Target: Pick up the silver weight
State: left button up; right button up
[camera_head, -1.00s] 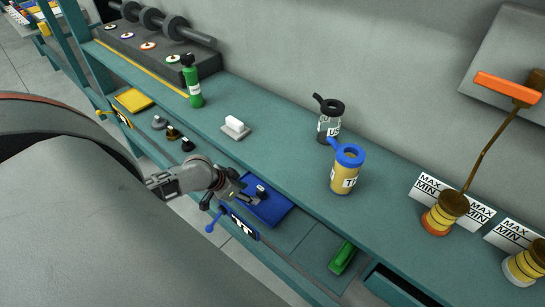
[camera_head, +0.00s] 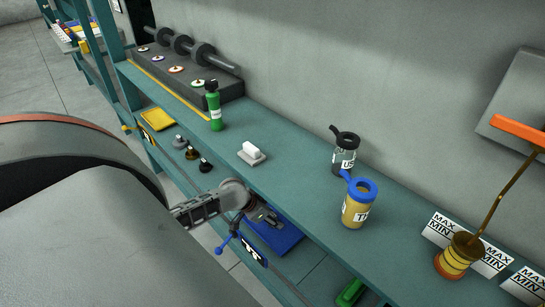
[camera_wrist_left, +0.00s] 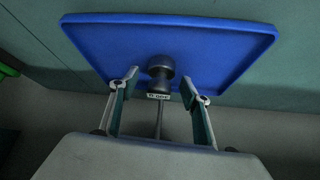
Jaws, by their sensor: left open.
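A dark grey knobbed weight (camera_wrist_left: 160,72) with a small pale label stands on a blue tray (camera_wrist_left: 225,40) in the left wrist view. Whether this is the silver weight I cannot tell for sure. My left gripper (camera_wrist_left: 166,86) is open, with one finger on each side of the weight and a gap to both. In the head view my left gripper (camera_head: 262,212) is at the blue tray (camera_head: 284,238) on the lower shelf and hides most of the weight. A silver-grey weight (camera_head: 180,142) stands farther left on the lower shelf. My right gripper is out of view.
A brass weight (camera_head: 192,153) and a black weight (camera_head: 205,165) stand beside the silver-grey one. The upper shelf (camera_head: 300,180) edge runs close above my left gripper.

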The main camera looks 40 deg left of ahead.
pick_arm(q)
grip_shut()
jog(key=shift+r, duration=0.1)
jog(key=shift+r, duration=0.1)
